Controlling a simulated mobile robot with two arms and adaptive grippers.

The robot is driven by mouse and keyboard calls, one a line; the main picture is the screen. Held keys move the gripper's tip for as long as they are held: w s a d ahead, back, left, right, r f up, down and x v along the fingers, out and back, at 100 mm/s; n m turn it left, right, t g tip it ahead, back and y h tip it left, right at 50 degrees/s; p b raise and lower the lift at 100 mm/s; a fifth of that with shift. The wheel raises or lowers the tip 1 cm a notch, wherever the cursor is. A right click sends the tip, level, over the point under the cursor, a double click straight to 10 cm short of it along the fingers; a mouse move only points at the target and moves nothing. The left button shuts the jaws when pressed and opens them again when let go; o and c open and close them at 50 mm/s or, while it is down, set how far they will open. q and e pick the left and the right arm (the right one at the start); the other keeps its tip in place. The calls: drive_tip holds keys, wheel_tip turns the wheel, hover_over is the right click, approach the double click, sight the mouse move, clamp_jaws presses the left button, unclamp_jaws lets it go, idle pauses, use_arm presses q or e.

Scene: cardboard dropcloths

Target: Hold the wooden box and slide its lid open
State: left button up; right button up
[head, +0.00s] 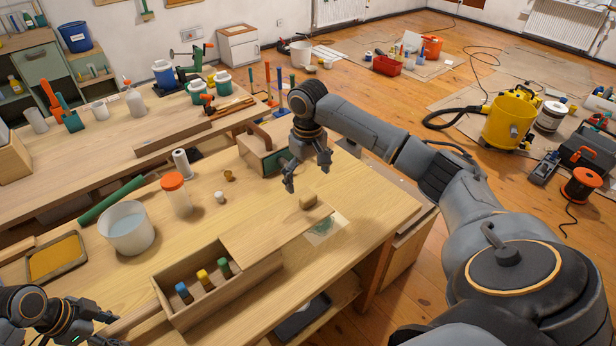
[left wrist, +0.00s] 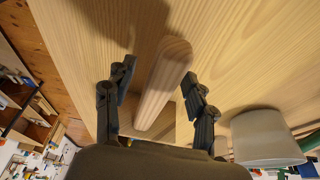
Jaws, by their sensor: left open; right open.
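The wooden box (head: 218,307) stands near the table's front edge. Its left part is open and shows blue, yellow and green-topped items. The pale lid (head: 265,232) covers its right part and extends beyond it to the right; a wooden knob (head: 309,201) stands near the lid's far end. My right gripper (head: 307,178) is open and empty, above and behind the knob, apart from it. My left gripper (head: 82,326) is at the bottom left. In the left wrist view its open fingers (left wrist: 158,100) stand either side of a wooden handle (left wrist: 165,80), with visible gaps. The handle's left end is partly hidden.
A white pot (head: 127,232), an orange-capped jar (head: 176,195) and a green tube (head: 112,199) stand or lie behind the box. A tray with yellow content (head: 56,258) is at left. A wooden toolbox (head: 257,160) is behind my right gripper. The table's right end is mostly clear.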

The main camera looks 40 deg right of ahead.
use_arm(q)
wheel_tip(320, 180, up, 8)
drive_tip(key=p, duration=0.7)
use_arm(e)
wheel_tip(320, 180, up, 7)
drive_tip(key=shift+r, duration=0.15)
